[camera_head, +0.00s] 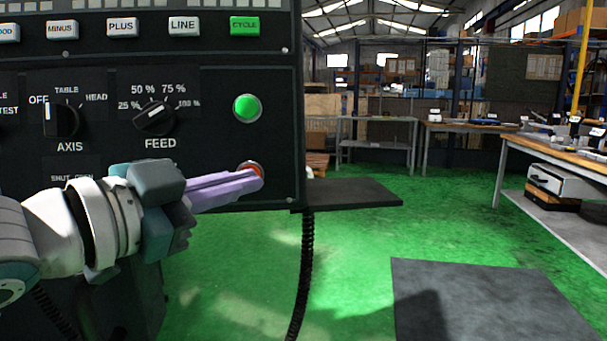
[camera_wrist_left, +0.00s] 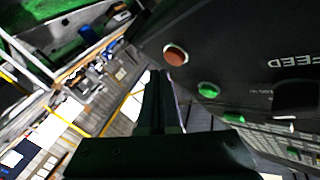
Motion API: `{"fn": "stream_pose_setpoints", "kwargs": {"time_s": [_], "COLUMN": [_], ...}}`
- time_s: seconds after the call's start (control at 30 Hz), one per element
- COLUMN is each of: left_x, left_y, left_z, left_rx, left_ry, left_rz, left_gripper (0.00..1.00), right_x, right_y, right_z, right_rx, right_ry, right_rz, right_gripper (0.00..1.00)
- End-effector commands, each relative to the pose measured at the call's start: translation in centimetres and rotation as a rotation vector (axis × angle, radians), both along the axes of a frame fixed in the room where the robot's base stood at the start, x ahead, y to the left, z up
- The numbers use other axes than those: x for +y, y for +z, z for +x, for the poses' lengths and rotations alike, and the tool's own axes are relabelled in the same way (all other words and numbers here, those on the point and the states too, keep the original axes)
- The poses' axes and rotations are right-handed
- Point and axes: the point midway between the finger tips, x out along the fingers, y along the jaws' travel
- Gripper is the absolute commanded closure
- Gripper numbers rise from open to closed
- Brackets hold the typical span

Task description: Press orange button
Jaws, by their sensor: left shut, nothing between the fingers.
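The orange button (camera_head: 252,167) is at the lower right of the black control panel, mostly hidden behind my left fingertips in the head view. In the left wrist view the orange button (camera_wrist_left: 175,55) shows in full, just beyond the fingertips. My left gripper (camera_head: 258,178) is shut and empty, its lilac fingers pointing right at the button. In the wrist view the left gripper (camera_wrist_left: 157,75) shows as dark fingers close to the panel face. I cannot tell whether they touch the button. My right gripper is not in view.
A round green button (camera_head: 247,108) sits above the orange one; it also shows in the wrist view (camera_wrist_left: 209,89). The FEED knob (camera_head: 155,118) and AXIS knob (camera_head: 62,120) are to the left. A dark shelf (camera_head: 350,194) juts out right of the panel, above a hanging black hose (camera_head: 305,270).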

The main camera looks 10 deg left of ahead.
Motion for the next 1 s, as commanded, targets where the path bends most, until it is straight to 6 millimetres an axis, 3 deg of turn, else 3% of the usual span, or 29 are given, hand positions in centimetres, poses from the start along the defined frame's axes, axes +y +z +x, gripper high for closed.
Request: {"fn": "stream_pose_setpoints", "kwargs": {"time_s": [1.0], "left_x": [0.31], "left_y": [-0.16], "left_z": [0.84], "left_rx": [0.0], "left_ry": [0.0], "left_rz": [0.0], "left_gripper": [1.0], "right_x": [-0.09], "right_y": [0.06], "right_z": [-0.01], "right_rx": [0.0], "right_ry": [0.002], "right_rz": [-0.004], "right_gripper": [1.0]}}
